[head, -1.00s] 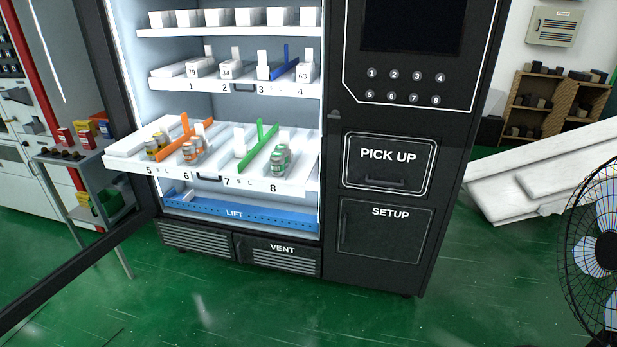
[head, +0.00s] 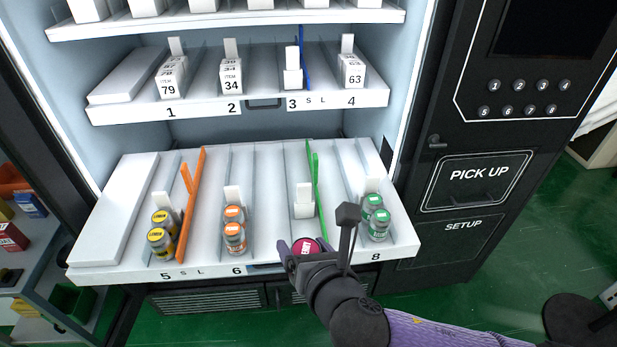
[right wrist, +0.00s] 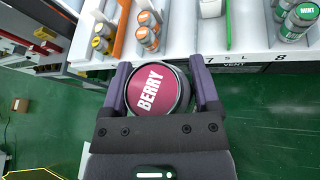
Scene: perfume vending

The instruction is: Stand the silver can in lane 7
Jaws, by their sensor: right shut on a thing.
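The silver can, with a dark red lid reading BERRY, shows in the right wrist view (right wrist: 152,92) and in the head view (head: 305,247). My right gripper (right wrist: 161,84) is shut on it, one finger on each side; it also shows in the head view (head: 310,253). The can is at the front edge of the lower shelf (head: 200,264), in front of lane 7 (head: 283,205). Lane 7 holds a white pusher (head: 304,203) and no can. The arm hides the lane 7 label in the head view. My left gripper is not in view.
A green divider (head: 316,190) stands right of lane 7, with green-lidded cans (head: 378,225) in lane 8. Orange-lidded cans (head: 235,237) stand in lane 6, yellow-lidded cans (head: 160,241) in lane 5. The upper shelf (head: 210,112) hangs above.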

